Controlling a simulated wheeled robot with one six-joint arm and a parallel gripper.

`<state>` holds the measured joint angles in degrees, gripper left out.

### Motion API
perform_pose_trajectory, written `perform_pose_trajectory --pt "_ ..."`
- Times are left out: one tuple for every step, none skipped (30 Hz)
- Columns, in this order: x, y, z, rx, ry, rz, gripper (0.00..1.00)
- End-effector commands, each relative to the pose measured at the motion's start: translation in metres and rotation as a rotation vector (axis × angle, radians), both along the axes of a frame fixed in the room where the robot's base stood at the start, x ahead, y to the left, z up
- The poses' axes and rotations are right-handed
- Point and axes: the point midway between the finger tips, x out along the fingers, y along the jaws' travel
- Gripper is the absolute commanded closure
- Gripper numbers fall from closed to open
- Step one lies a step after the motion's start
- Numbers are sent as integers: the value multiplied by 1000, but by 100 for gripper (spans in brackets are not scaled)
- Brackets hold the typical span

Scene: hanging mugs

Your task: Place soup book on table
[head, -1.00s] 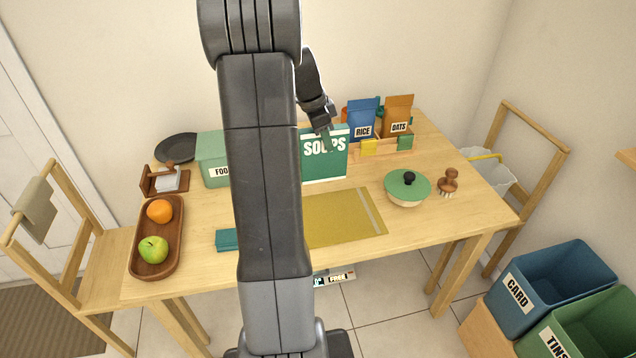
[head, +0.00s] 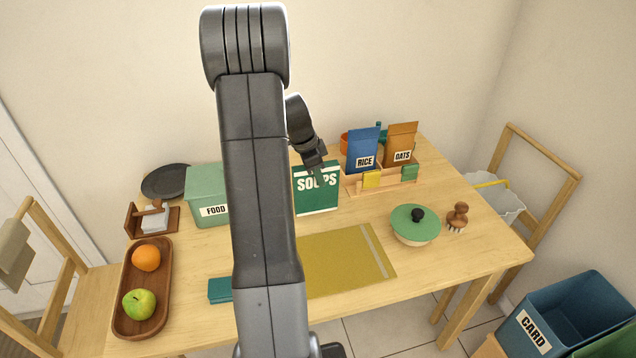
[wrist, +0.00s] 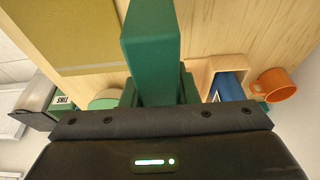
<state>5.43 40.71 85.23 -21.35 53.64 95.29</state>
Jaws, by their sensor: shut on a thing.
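The green soup book (head: 317,190), with "SOUPS" in white on its cover, is upright at the back middle of the table (head: 460,255). My gripper (head: 316,166) is above it and shut on its top edge. In the wrist view the book (wrist: 150,45) runs out from between the two fingers of my gripper (wrist: 157,92). The book's left side is close to my arm in the head view. I cannot tell whether its lower edge touches the table.
A wooden rack with a blue rice bag (head: 362,150) and an orange oats bag (head: 400,145) stands right of the book. A green food box (head: 205,190) is left. A yellow mat (head: 345,262) lies in front; a green-lidded pot (head: 415,225) is at right.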

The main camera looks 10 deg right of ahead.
Motion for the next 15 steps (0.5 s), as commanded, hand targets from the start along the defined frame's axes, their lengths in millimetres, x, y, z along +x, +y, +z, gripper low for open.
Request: perform_pose_trajectory --pt "-1 0 -8 0 5 -1 100" --pt "-1 0 -13 0 6 -1 100" --pt "-1 0 -18 0 5 0 100" --pt "-1 0 -22 0 5 -1 100" --pt "-1 0 -25 1 3 0 100" --pt "0 0 -26 1 2 -1 100" --pt "0 0 -27 0 1 0 100" --pt "0 0 -27 0 0 -1 100" --pt "0 0 -26 0 0 -1 100" --pt "0 0 -26 0 0 -1 100" --pt "0 0 -26 0 0 -1 100" --pt "0 0 -26 0 0 0 100" --pt "0 0 -27 0 0 0 100" --pt "0 0 -28 0 0 0 100" --pt "0 0 -29 0 0 0 100"
